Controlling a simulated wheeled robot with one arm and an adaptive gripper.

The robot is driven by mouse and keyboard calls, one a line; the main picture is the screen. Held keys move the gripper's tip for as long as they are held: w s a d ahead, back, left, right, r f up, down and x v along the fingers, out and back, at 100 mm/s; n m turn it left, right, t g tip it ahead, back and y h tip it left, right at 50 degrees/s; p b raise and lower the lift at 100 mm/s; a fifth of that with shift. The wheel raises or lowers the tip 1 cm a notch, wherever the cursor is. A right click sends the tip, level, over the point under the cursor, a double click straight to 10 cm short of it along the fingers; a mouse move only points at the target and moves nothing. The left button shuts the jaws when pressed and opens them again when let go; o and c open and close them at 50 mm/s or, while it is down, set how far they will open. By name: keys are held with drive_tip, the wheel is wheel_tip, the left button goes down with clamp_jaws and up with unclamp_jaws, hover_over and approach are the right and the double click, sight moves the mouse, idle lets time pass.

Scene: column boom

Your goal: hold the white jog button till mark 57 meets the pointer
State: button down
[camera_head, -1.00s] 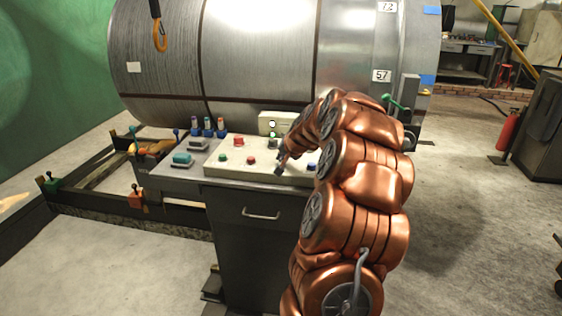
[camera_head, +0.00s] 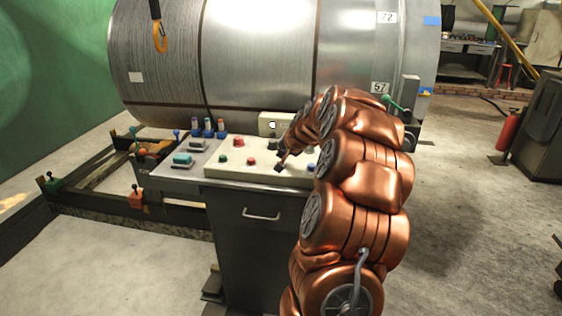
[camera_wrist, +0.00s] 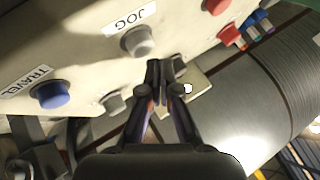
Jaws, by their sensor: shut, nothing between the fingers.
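The white jog button (camera_wrist: 138,42) sits under the JOG label (camera_wrist: 131,20) on the pale panel in the wrist view. My gripper (camera_wrist: 163,68) is shut and empty, its tips just beside the button in the picture; no clear contact shows. Mark 57 (camera_head: 380,88) is a white label low on the right of the big steel drum (camera_head: 258,60). A grey post (camera_head: 410,90) stands right of it; I cannot tell which part is the pointer.
The pale panel (camera_head: 222,170) also carries red buttons (camera_wrist: 228,33), a blue button (camera_wrist: 50,95) under a TRAVEL label and a grey knob (camera_wrist: 113,103). A small box with a round white lamp (camera_head: 272,124) stands behind it. A green-handled lever (camera_head: 398,103) is near the post.

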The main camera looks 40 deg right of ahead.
drive_tip(key=shift+r, duration=0.2)
drive_tip(key=shift+r+p, duration=1)
drive_tip(key=shift+r, duration=1.5)
drive_tip(key=shift+a, duration=0.4)
drive_tip(key=s+a+n+g+y+p, duration=0.1)
drive_tip(key=s+a+n+y, duration=0.15)
drive_tip(key=a, duration=0.85)
drive_tip(key=s+a+n+g+y+p, duration=0.1)
drive_tip(key=s+a+n+g, duration=0.2)
drive_tip(key=a, duration=0.8)
drive_tip(key=s+a+n+y+p, duration=0.15)
drive_tip(key=s+a, duration=0.25)
drive_tip(key=a, duration=0.7)
drive_tip(key=s+a+f+n+g+h, duration=0.1)
drive_tip(key=s+a+n+g, duration=0.2)
drive_tip(key=s, duration=1.1)
drive_tip(key=s+a+f+n+g+p, duration=0.1)
drive_tip(key=s+a+n+g, duration=0.2)
drive_tip(key=s+a, duration=0.4)
drive_tip(key=s, duration=0.7)
drive_tip(key=shift+s+h, duration=0.35)
drive_tip(key=shift+h, duration=0.05)
